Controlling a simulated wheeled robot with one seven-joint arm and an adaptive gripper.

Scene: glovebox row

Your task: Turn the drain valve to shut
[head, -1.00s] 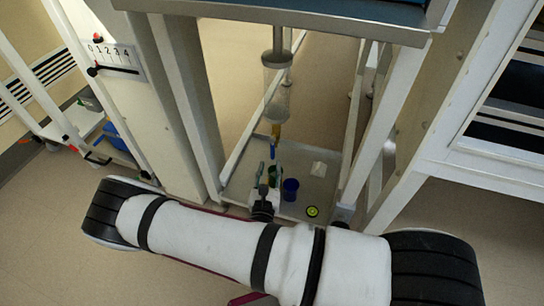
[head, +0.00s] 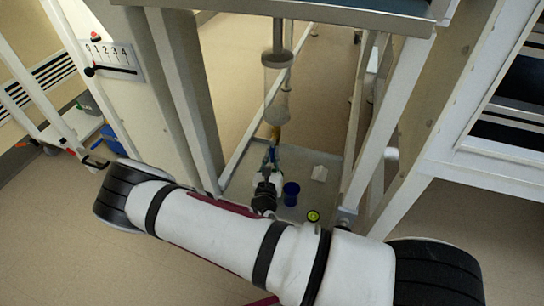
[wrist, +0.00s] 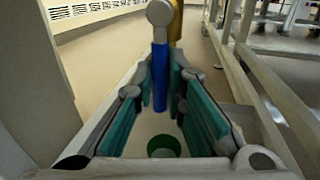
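The drain valve shows in the wrist view as a grey round hub (wrist: 160,13) with a blue lever (wrist: 159,78) hanging straight down and a yellow pipe (wrist: 176,22) behind. In the head view the yellow pipe (head: 276,132) sits below a clear cylinder (head: 278,92), and the lever is small beside my gripper. My gripper (head: 268,172) reaches in over the low tray. In the wrist view its teal-padded fingers (wrist: 165,92) are apart, with the lever between their tips in the picture. Contact with the lever cannot be told.
A green cup (wrist: 163,146) stands below the fingers. White frame posts (head: 184,90) flank the opening. A numbered plate (head: 112,56) is at left.

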